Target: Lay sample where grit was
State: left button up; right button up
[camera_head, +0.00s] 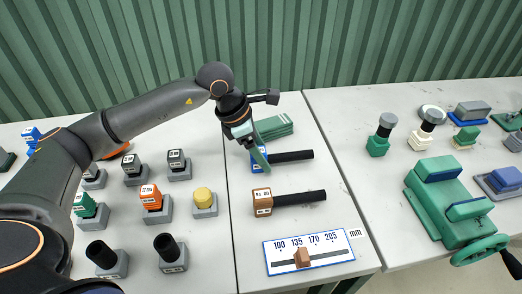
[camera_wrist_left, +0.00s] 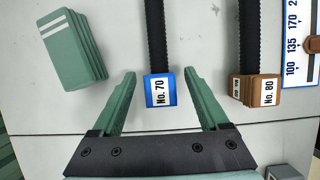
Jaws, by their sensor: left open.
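My left gripper (camera_head: 257,160) is open over the middle table. In the left wrist view its two green fingers (camera_wrist_left: 160,76) stand either side of a blue block marked No. 70 (camera_wrist_left: 160,91), with a gap on each side. A black ribbed rod (camera_wrist_left: 155,35) runs out from this block. In the head view the blue block is partly hidden behind the gripper, and its rod (camera_head: 292,155) points right. A brown block marked No. 80 (camera_head: 262,203) with a similar rod (camera_head: 305,197) lies nearer. I cannot tell which things are the sample and the grit.
A stack of green pads (camera_head: 273,127) lies beyond the blue block. A scale card (camera_head: 335,242) with a brown slider (camera_head: 302,258) lies at the front. Several blocks on grey bases, one orange (camera_head: 151,197), fill the left table. A green vise (camera_head: 445,205) stands on the right table.

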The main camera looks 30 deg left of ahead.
dwell(0.5)
pick_arm(q)
jog(key=p+v, duration=0.4)
jog(key=v, duration=0.4)
dwell(1.3)
dwell(0.3)
jog(key=v, duration=1.2)
jog(key=shift+r, duration=0.25)
jog(key=shift+a, duration=0.1)
